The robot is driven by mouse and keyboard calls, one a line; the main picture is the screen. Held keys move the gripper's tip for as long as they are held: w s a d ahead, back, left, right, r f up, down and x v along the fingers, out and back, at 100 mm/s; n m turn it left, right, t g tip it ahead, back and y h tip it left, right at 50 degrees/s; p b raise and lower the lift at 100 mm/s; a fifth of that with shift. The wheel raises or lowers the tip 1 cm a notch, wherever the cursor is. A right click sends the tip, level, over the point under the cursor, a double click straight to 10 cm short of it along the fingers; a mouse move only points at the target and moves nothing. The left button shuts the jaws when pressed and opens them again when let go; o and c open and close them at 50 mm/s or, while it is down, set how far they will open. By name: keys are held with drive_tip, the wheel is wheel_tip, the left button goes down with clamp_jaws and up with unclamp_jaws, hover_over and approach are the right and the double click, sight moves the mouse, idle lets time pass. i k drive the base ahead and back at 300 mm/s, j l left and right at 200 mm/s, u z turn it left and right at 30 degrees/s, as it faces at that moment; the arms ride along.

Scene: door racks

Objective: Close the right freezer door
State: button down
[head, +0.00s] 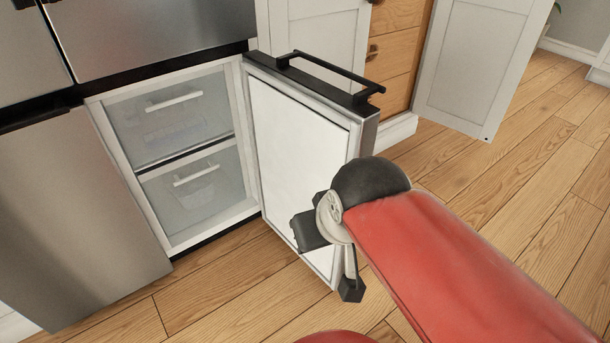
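The right freezer door (300,135) stands open, swung out toward me from its hinge side at the right of the freezer compartment. Its white inner panel faces left, and a black bar handle (335,72) runs along its top edge. The open compartment (250,211) shows two clear drawers with white handles. My gripper (331,262) is in front of the door's lower outer part and hides some of it. Its dark fingers look spread apart with nothing between them. I cannot tell whether it touches the door.
The left freezer door (85,220) is shut, beside the open compartment. To the right are white cabinets with wooden drawers (398,45) and an open white cabinet door (475,65). The wood floor (225,290) is clear in front of the freezer.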

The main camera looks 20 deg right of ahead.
sight(304, 128)
drive_tip(key=k+j+u, duration=0.1)
drive_tip(key=k+u, duration=0.15)
drive_tip(key=k, duration=0.35)
drive_tip(key=k+j+u, duration=0.25)
drive_tip(key=k, duration=0.3)
drive_tip(key=i+l+u, duration=0.15)
drive_tip(key=l+u, duration=0.2)
drive_tip(key=i+l+u, duration=0.1)
drive_tip(key=l+u, duration=0.6)
drive_tip(key=l, duration=0.85)
drive_tip(key=i+l, duration=0.15)
drive_tip(key=l, duration=1.3)
drive_tip(key=i+l, duration=0.15)
drive_tip(key=l, duration=0.55)
